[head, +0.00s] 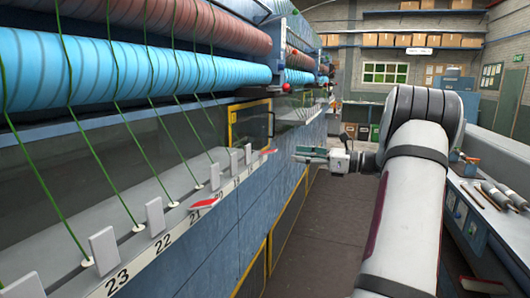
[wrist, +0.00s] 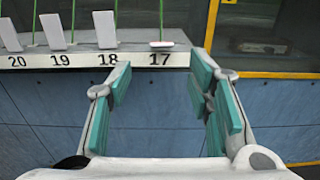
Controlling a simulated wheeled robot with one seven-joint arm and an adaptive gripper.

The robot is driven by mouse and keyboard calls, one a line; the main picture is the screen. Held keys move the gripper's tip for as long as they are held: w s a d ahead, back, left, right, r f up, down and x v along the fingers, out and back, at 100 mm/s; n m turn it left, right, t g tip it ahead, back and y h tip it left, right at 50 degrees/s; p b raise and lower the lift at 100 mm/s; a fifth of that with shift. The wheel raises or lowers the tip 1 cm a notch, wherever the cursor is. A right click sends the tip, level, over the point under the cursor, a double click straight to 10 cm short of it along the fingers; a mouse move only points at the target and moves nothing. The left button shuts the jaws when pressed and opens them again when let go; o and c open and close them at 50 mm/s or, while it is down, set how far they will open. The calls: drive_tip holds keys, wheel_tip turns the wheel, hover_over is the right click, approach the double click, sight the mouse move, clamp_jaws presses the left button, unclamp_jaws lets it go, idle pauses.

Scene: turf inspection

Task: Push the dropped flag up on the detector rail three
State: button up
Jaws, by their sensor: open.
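The detector rail (head: 185,222) is a pale ledge with numbered places along the blue machine. It also shows in the wrist view (wrist: 130,60). Most flags are upright white plates, such as the one above 18 (wrist: 105,29). The flag at 17 (wrist: 160,44) lies flat, seen nearly edge-on; in the head view a small red flag (head: 264,151) shows near the rail's far end. Another red flag (head: 203,204) lies down at 21. My gripper (head: 304,155) is open and empty, right of the rail's far end. In the wrist view its teal-padded fingers (wrist: 160,78) frame the 17 place, apart from it.
Green threads (head: 150,130) run down to the rail from blue and red rollers (head: 120,70). A yellow-framed panel (head: 250,123) stands behind the far rail. The floor aisle (head: 325,225) is clear. A bench with tools (head: 490,195) stands at right.

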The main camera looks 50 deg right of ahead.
sight(268, 153)
drive_tip(key=p+x, duration=0.1)
drive_tip(key=x, duration=0.9)
drive_tip(key=shift+a, duration=0.1)
clamp_jaws()
